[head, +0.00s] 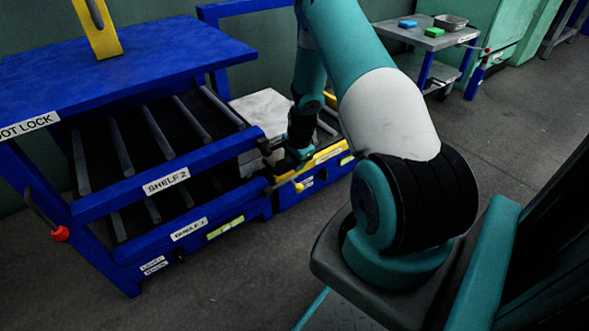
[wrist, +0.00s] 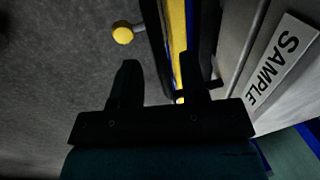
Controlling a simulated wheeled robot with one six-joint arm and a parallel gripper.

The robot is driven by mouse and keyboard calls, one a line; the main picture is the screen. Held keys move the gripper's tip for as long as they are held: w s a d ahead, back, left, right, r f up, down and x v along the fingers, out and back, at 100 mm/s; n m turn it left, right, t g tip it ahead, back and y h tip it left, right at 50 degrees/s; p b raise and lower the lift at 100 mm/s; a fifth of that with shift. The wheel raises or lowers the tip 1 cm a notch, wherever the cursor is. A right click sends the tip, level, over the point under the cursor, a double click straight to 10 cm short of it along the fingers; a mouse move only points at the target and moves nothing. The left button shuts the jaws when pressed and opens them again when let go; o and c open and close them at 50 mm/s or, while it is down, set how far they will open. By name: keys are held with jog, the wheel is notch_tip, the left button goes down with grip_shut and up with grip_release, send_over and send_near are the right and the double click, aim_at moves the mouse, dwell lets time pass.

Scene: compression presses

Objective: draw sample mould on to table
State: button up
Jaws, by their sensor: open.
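The sample mould (head: 262,108) is a pale grey block at the right of the blue rack, partly hidden behind my arm in the head view. In the wrist view its grey face (wrist: 237,45) bears a white SAMPLE label (wrist: 282,62) at the right. My gripper (head: 271,152) is low in front of the mould. In the wrist view its two dark fingers are apart and open (wrist: 158,68). A dark bar and a yellow strip show between and beyond them. A small dark piece shows beside the right finger; I cannot tell whether it is a handle.
The blue rack has shelves labelled SHELF 2 (head: 166,181) and SHELF 1 (head: 189,229). A yellow-fronted blue ledge (head: 318,163) lies below my gripper. A yellow knob (wrist: 123,33) sticks out nearby. A grey cart (head: 425,39) stands behind. Floor (head: 232,285) in front is clear.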

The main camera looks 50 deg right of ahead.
jog(key=shift+w+f, duration=0.15)
jog(key=shift+f, duration=0.55)
